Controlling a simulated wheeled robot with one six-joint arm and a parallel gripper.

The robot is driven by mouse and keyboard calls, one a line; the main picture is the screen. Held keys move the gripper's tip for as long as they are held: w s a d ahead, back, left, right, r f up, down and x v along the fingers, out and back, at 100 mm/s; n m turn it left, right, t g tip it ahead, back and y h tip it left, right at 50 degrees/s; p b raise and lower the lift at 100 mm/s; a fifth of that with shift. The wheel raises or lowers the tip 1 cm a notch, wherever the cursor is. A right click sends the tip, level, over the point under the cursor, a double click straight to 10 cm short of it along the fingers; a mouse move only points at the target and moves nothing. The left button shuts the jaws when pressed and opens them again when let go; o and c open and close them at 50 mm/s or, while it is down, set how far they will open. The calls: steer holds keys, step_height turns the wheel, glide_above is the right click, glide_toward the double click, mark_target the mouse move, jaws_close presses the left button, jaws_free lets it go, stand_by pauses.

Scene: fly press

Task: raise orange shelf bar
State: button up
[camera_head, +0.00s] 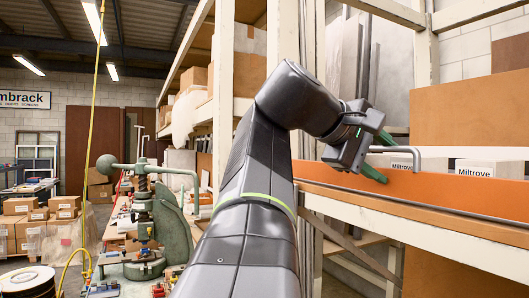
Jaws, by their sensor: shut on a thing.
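The orange shelf bar (450,190) is a long flat orange board along the front of the shelf at right. A grey bent handle (417,152) stands out from its face. My gripper (379,156), with green fingers, is at the left end of this handle and shut on it. My arm comes up from the bottom middle and hides the bar's left part. The exact finger contact is small and partly hidden by the gripper body.
White boxes marked Miltrove (488,168) stand behind the bar.

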steer(key=shift+w+f, duration=0.15)
steer(key=shift+f, duration=0.3)
steer(key=b+v, duration=0.1)
steer(key=v, duration=1.3)
steer(key=shift+r, duration=0.45)
